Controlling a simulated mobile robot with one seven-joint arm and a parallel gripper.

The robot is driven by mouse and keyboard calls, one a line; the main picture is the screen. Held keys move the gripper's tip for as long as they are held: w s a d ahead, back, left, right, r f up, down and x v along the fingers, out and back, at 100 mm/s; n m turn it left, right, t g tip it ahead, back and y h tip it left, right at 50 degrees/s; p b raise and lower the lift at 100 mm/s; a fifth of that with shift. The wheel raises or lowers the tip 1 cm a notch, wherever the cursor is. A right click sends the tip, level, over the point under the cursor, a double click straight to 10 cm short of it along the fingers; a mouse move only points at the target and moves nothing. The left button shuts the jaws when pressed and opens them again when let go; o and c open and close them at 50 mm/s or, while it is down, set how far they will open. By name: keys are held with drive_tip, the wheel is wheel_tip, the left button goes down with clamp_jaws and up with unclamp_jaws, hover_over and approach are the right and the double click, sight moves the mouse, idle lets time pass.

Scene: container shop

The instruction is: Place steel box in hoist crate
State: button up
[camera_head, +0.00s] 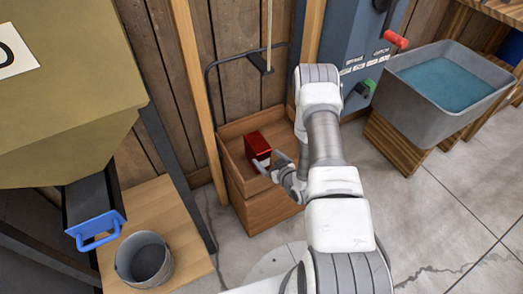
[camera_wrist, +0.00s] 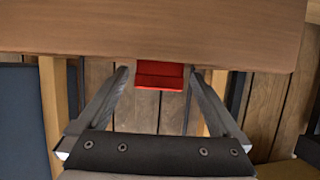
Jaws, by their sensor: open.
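A small red box (camera_head: 257,146), the only loose box I can see, sits inside the open wooden hoist crate (camera_head: 265,212), near its back. I take it as the steel box, though its material is not plain. My gripper (camera_head: 270,162) is open at the box's near, lower-right side, inside or just over the crate. In the wrist view, the red box (camera_wrist: 160,75) shows between and beyond the two spread fingertips of my gripper (camera_wrist: 158,78). I cannot tell whether either finger touches it. A broad wooden surface (camera_wrist: 150,30) fills the top of that view.
A hoist rope with a dark frame (camera_head: 262,66) rises behind the crate. Wooden posts (camera_head: 200,80) flank it. A grey bucket (camera_head: 144,260) and a hopper with a blue handle (camera_head: 96,230) stand left. A grey water basin (camera_head: 440,85) stands right. Concrete floor is clear at lower right.

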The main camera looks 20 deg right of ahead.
drive_tip(key=v, duration=0.3)
drive_tip(key=w+d+r+g+h, duration=0.1)
drive_tip(key=w+r, duration=0.2)
drive_tip(key=r, duration=0.8)
drive_tip(key=w+d+r+g+h, duration=0.15)
drive_tip(key=w+r, duration=0.25)
drive_tip(key=r, duration=0.6)
drive_tip(key=s+a+r+g+h, duration=0.15)
drive_tip(key=s+r, duration=0.25)
drive_tip(key=r, duration=0.5)
drive_tip(key=s+a+r+g, duration=0.1)
drive_tip(key=s+a+r, duration=0.2)
drive_tip(key=s, duration=0.6)
drive_tip(key=s+a+r+m+g+y, duration=0.1)
drive_tip(key=s+a+r, duration=0.2)
drive_tip(key=s+r, duration=0.3)
drive_tip(key=s+a+r+m+g, duration=0.1)
drive_tip(key=s+r, duration=0.4)
drive_tip(key=s, duration=0.7)
drive_tip(key=shift+a+r+g, duration=0.3)
drive_tip(key=shift+a, duration=0.6)
